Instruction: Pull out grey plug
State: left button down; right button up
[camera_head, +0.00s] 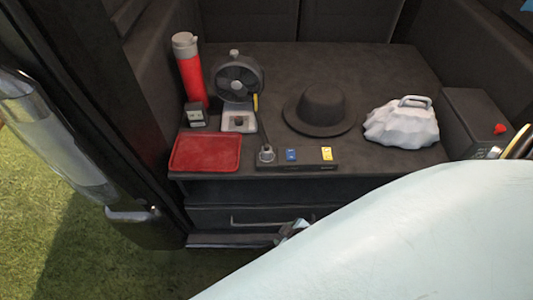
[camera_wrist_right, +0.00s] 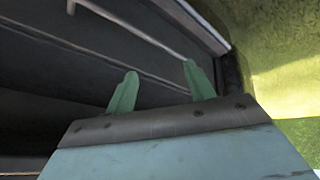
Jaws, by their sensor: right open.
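A grey plug (camera_head: 266,154) sits at the left end of a dark power strip (camera_head: 309,166) along the front edge of the dark counter. A black cord runs up from the plug towards the fan (camera_head: 238,80). A blue piece (camera_head: 291,155) and a yellow piece (camera_head: 327,153) sit further right on the strip. My right gripper (camera_head: 292,230) is below the counter edge, in front of the drawer, apart from the plug. In the right wrist view its two green fingers (camera_wrist_right: 158,82) are spread with nothing between them. My left gripper is not in view.
A drawer handle (camera_head: 272,220) is close to my right gripper. A red tray (camera_head: 206,153), red bottle (camera_head: 190,70), black hat (camera_head: 320,110) and white bag (camera_head: 402,124) stand on the counter. My pale arm covers the lower right.

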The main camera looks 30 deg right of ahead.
jog(key=w+a+r+n+t+y+b, duration=0.1)
jog(key=w+a+r+n+t, duration=0.15)
jog(key=w+r, duration=0.55)
jog(key=w+a+r+n+t+y+b, duration=0.15)
jog(key=w+r+t, duration=0.35)
jog(key=r, duration=0.5)
jog(key=w+a+r+n+t+y+b, duration=0.1)
jog(key=w+a+r+t, duration=0.15)
jog(key=w+r, duration=0.6)
jog(key=a+r+n+g+y, duration=0.1)
jog(key=a+r+n+y, duration=0.6)
jog(key=r+n+y, duration=0.1)
jog(key=n+g+h+b, duration=0.2)
jog(key=n+g+h, duration=0.9)
jog(key=n+g, duration=0.3)
send_over(267, 146)
jog(key=shift+m+g, duration=0.6)
jog(key=shift+m, duration=0.1)
notch_tip(267, 146, down, 6)
jog(key=shift+d+f, duration=0.1)
jog(key=shift+f, duration=0.1)
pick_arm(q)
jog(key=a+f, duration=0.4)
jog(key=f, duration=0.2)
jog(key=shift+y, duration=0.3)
